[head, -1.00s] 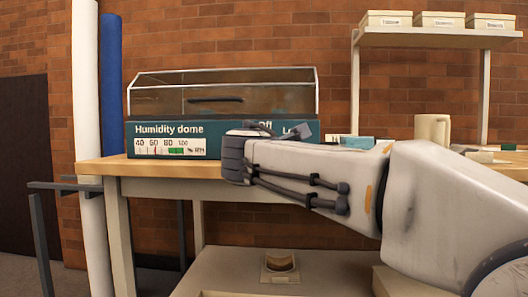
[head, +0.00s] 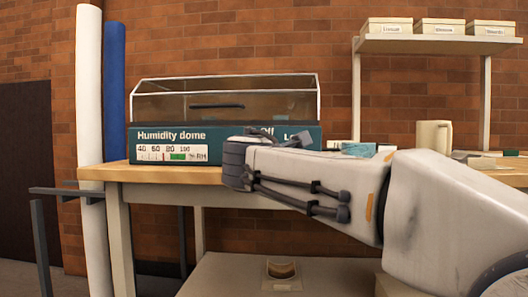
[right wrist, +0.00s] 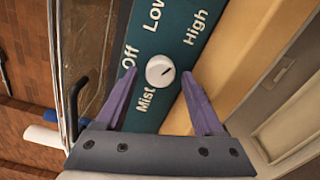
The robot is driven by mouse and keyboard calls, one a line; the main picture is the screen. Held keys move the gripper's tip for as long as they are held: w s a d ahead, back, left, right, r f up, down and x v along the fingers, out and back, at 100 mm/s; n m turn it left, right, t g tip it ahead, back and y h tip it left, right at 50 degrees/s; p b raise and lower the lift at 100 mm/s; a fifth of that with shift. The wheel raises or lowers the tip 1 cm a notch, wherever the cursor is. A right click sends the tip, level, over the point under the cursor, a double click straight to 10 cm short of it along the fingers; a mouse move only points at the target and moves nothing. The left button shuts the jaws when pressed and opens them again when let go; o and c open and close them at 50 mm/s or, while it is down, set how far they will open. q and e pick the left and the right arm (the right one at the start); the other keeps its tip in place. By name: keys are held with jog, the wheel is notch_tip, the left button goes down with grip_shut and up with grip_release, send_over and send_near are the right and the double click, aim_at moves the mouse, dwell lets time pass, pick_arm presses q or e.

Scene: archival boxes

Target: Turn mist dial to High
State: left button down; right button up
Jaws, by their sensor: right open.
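The humidity dome (head: 225,97) is a clear case on a teal base (head: 228,134), standing on the wooden bench. Its round pale mist dial (right wrist: 160,70) shows in the right wrist view, among the words Mist, Off, Low and High. A dark mark on the dial points right and slightly up in that view. My right gripper (right wrist: 158,84) is open, with one purple finger on each side of the dial; I cannot tell whether either touches it. In the head view my right gripper (head: 262,145) hides the dial. My left gripper is in neither current view.
The bench (head: 165,173) carries a beige mug (head: 433,135) to the right. A shelf with labelled boxes (head: 438,27) stands behind. A white roll (head: 91,150) and a blue roll (head: 114,90) stand at the left. A small curved object (head: 281,269) sits below the bench.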

jog(key=shift+d+f, duration=0.1)
jog(key=s+a+p, duration=0.1)
jog(key=s+p, duration=0.1)
jog(key=s, duration=0.8)
jog(key=shift+s, duration=0.25)
